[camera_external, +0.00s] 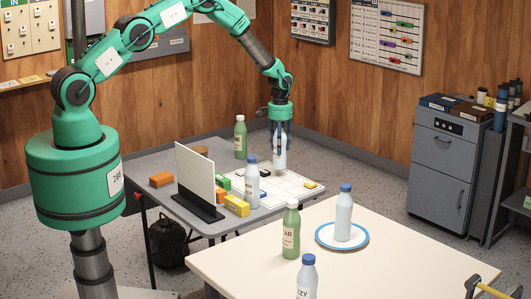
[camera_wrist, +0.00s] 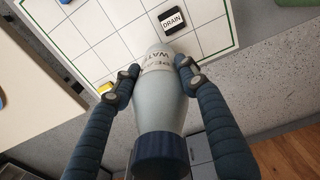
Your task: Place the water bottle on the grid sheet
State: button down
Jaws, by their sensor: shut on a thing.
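My gripper (camera_external: 281,142) is shut on a pale blue water bottle (camera_external: 279,155) with a dark blue cap. In the wrist view, the bottle (camera_wrist: 160,95) lies between my two fingers (camera_wrist: 153,82), and its label partly reads "WATER". The white grid sheet (camera_external: 285,191) lies on the grey table. The held bottle is upright over the sheet's far part; I cannot tell whether its base touches. In the wrist view, the sheet (camera_wrist: 90,42) shows a dark "DRAIN" tile (camera_wrist: 168,20) and a yellow piece (camera_wrist: 105,87).
A blue-capped bottle (camera_external: 252,185) stands at the sheet's left part. A green bottle (camera_external: 240,138) stands behind. A white upright panel (camera_external: 195,175) and coloured blocks (camera_external: 236,205) are at left. The near table (camera_external: 400,250) holds more bottles and a blue-rimmed plate (camera_external: 323,239).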

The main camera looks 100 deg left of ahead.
aim_at(284, 152)
jog(key=shift+w+a, duration=0.7)
jog(key=shift+w, duration=0.1)
jog(key=shift+f, duration=0.1)
jog(key=shift+f, duration=1.7)
jog(key=shift+f, duration=0.15)
jog(key=c, duration=1)
grip_release()
jog(key=shift+r, duration=6.1)
